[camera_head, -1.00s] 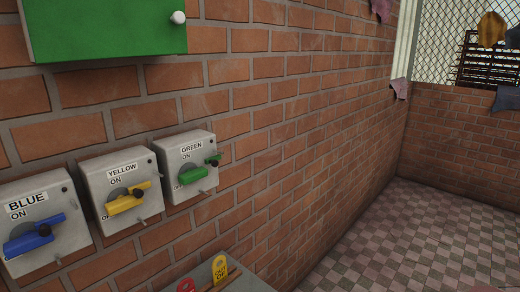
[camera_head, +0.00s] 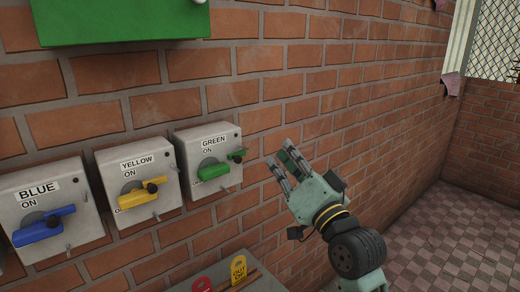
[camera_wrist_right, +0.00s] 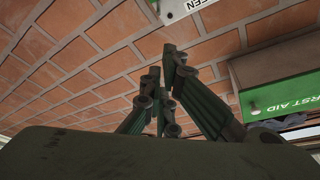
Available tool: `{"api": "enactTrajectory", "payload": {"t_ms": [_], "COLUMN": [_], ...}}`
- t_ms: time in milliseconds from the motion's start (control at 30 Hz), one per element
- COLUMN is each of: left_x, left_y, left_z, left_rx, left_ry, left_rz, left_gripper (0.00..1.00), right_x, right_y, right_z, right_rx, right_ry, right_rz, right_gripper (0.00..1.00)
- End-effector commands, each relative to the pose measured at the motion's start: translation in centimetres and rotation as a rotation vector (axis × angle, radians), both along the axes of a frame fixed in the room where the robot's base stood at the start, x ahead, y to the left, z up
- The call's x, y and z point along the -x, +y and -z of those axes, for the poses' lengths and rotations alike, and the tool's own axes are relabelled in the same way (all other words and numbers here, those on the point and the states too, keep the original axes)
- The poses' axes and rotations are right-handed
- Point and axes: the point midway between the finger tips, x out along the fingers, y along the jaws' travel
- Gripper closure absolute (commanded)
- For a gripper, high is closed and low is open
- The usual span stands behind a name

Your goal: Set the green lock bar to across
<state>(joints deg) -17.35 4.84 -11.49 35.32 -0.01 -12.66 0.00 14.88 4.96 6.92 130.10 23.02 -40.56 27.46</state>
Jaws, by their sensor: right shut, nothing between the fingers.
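The green lock bar (camera_head: 214,171) is a handle on the front of the grey box labelled GREEN (camera_head: 196,138), on the brick wall. The bar lies nearly level, its right end slightly raised, with a dark knob (camera_head: 238,159) there. My right gripper (camera_head: 280,160) is to the right of the green box, apart from it, fingers pointing up and left. Its fingers are together and empty. In the right wrist view the fingers (camera_wrist_right: 165,75) show, with the edge of the GREEN label (camera_wrist_right: 197,4) at the top. My left gripper is not in view.
Boxes labelled YELLOW (camera_head: 138,162) and BLUE (camera_head: 38,188) with matching handles are to the left. A green cabinet (camera_head: 115,22) hangs above; its FIRST AID lettering (camera_wrist_right: 298,105) shows in the wrist view. Tags (camera_head: 239,268) lie on a surface below. The wall to the right is bare.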

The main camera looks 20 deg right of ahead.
Motion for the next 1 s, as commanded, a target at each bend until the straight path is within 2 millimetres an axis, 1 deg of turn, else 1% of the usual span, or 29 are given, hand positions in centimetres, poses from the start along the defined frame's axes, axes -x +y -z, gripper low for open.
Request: {"api": "enactTrajectory", "payload": {"t_ms": [167,400,500,533,567,700,833,1000], "left_x": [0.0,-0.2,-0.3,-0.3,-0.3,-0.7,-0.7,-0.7], "left_y": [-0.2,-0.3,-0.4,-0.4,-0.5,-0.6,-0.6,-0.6], "left_z": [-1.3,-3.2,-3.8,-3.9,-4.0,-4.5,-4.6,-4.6], "left_rx": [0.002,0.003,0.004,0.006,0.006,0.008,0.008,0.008], "left_ry": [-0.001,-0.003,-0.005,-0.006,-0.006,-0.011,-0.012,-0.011], "left_rz": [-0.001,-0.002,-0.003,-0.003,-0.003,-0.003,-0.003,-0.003], "left_gripper": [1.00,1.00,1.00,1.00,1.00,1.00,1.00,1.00], "right_x": [-2.7,-7.7,-9.4,-9.0,-8.8,-8.4,-8.2,-8.2], "right_y": [0.5,1.2,1.5,2.0,2.3,3.1,3.5,3.6], "right_z": [-1.0,-2.4,-2.7,-1.7,-1.2,0.1,0.8,1.0], "right_rx": [0.001,0.002,0.003,0.002,0.003,0.004,0.004,0.005], "right_ry": [0.004,0.006,0.007,0.012,0.013,0.008,0.006,0.006], "right_rz": [-0.002,-0.001,-0.002,-0.003,-0.003,-0.001,0.000,0.000], "right_gripper": [1.00,1.00,1.00,1.00,1.00,1.00,1.00,1.00]}}
